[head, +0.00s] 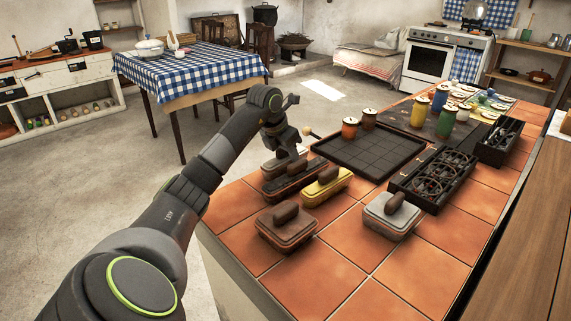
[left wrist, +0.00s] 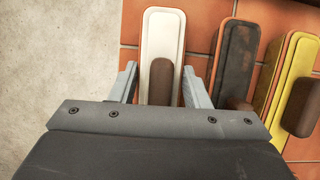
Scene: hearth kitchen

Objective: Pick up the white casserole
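A long white casserole (left wrist: 163,40) with a brown lid handle stands in the left wrist view at the counter's left edge. My left gripper (left wrist: 160,88) is open above it, with one finger on each side of its handle end. Whether the fingers touch it cannot be told. In the head view my left gripper (head: 287,150) hangs over the far end of the row and hides most of this casserole. Another pale grey-white casserole (head: 388,222) with a brown handle stands apart to the right in the head view. My right gripper is not in view.
A dark casserole (left wrist: 238,55) stands close to the right of the white one, then a yellow casserole (left wrist: 296,75). A reddish-brown casserole (head: 286,232) is nearer. A black gridded tray (head: 366,150) and dark crate (head: 432,180) lie right. The near tiles (head: 375,300) are clear.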

